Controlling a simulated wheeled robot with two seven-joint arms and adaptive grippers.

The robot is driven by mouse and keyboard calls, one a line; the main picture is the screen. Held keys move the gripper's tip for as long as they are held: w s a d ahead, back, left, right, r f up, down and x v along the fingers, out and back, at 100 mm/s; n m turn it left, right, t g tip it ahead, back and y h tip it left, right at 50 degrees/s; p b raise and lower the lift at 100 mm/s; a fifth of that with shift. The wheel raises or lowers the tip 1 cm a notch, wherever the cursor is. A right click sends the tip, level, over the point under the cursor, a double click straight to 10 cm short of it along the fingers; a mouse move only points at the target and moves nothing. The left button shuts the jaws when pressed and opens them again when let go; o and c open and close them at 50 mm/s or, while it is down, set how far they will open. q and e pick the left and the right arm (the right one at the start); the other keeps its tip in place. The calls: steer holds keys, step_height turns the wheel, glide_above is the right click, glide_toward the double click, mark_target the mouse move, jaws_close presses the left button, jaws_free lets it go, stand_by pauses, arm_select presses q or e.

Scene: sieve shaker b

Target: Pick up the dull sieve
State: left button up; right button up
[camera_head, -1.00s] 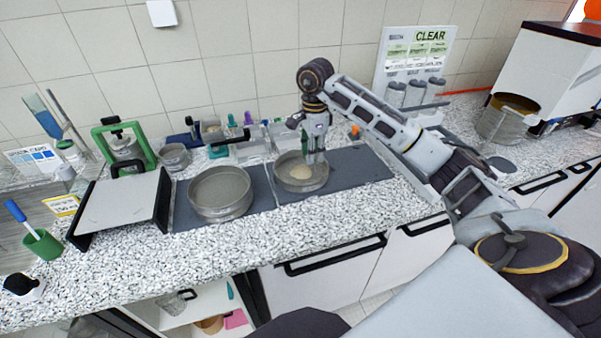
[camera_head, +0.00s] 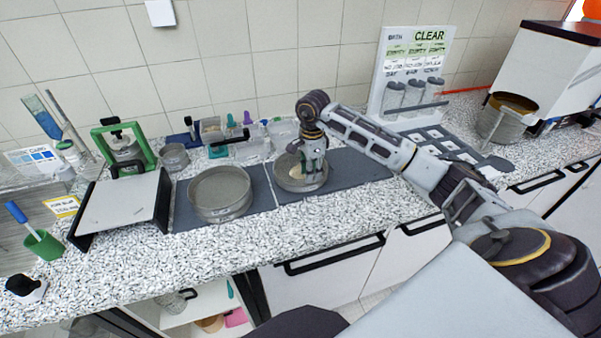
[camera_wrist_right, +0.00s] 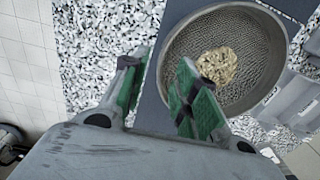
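Two round grey sieves sit on dark mats on the counter. The left sieve (camera_head: 220,192) looks empty. The right sieve (camera_head: 287,182) holds a small pale heap of grains (camera_wrist_right: 217,65), and its round mesh (camera_wrist_right: 240,90) shows in the wrist view. I cannot tell by finish which is the dull one. My right gripper (camera_head: 312,172) is low over the right sieve. In the wrist view its green-padded fingers (camera_wrist_right: 160,88) are apart, one outside the sieve wall and one over its inside, with nothing clamped. My left gripper is not in view.
A slanted grey board with black sides (camera_head: 122,205) stands left of the mats. A green frame (camera_head: 123,145) and bins (camera_head: 240,140) stand behind. A sign with jars (camera_head: 412,80) and a dark tray (camera_head: 455,148) are to the right.

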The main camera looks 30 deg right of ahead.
steer(key=shift+f, duration=0.5)
steer(key=shift+f+p, duration=0.5)
steer(key=shift+f, duration=0.6)
steer(key=shift+w+f+p, duration=0.1)
steer(key=shift+f+p, duration=0.25)
steer(key=shift+f, duration=1.15)
jaws_close()
